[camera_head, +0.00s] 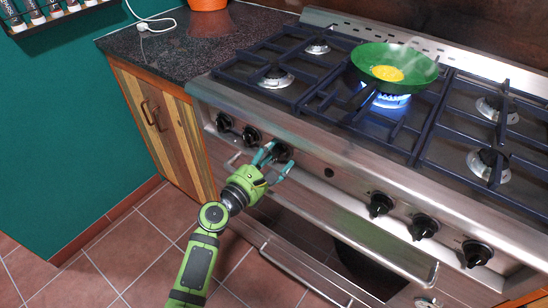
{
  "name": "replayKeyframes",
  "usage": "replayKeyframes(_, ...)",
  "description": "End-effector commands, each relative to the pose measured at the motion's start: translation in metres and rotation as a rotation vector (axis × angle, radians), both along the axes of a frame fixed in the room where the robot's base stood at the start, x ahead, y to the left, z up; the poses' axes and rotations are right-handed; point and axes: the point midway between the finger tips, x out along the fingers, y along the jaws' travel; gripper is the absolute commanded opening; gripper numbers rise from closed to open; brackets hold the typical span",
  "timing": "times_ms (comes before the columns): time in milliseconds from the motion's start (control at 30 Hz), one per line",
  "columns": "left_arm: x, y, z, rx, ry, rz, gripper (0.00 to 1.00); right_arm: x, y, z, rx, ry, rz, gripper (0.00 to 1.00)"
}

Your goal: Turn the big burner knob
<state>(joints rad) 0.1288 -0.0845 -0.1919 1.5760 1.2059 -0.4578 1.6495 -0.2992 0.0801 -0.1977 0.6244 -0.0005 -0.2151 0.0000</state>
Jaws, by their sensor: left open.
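The stove (330,160) has a steel front panel with several black knobs in a row. My left gripper (276,158) is open at the panel, its teal fingers around or just in front of a black knob (283,152). The fingers partly hide this knob, and I cannot tell whether they touch it. Two black knobs (251,135) (224,122) sit to its left. Three more (381,204) (424,227) (476,252) sit to its right. A blue flame (388,100) burns under a green pan (415,70) on the middle burner. My right gripper is not in view.
An oven door handle bar (300,275) runs below the panel. A dark counter (185,50) with an orange pot (208,4) stands left. The tiled floor in front is clear.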

Motion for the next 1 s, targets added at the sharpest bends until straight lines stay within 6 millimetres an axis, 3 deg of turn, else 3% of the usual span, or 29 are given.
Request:
replayKeyframes(133, 0.0, 0.0, 0.0, 0.0, 0.0, 0.0, 0.65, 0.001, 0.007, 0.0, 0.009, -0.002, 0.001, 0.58)
replayKeyframes(167, 0.0, 0.0, 0.0, 0.001, -0.001, 0.0, 0.57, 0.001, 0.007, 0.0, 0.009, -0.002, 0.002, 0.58)
replayKeyframes(267, 0.0, 0.0, 0.0, 0.001, -0.001, 0.0, 0.17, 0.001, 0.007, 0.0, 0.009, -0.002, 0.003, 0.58)
replayKeyframes(300, 0.0, 0.0, 0.0, 0.0, 0.0, -0.001, 0.1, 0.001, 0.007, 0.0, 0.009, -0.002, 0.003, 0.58)
replayKeyframes(667, 0.0, -0.001, 0.002, 0.018, -0.018, -0.002, 0.09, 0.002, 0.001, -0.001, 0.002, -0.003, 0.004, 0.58)
replayKeyframes(1000, -0.001, -0.002, 0.003, 0.174, -0.136, -0.003, 0.09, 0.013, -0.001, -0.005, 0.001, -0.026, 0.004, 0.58)
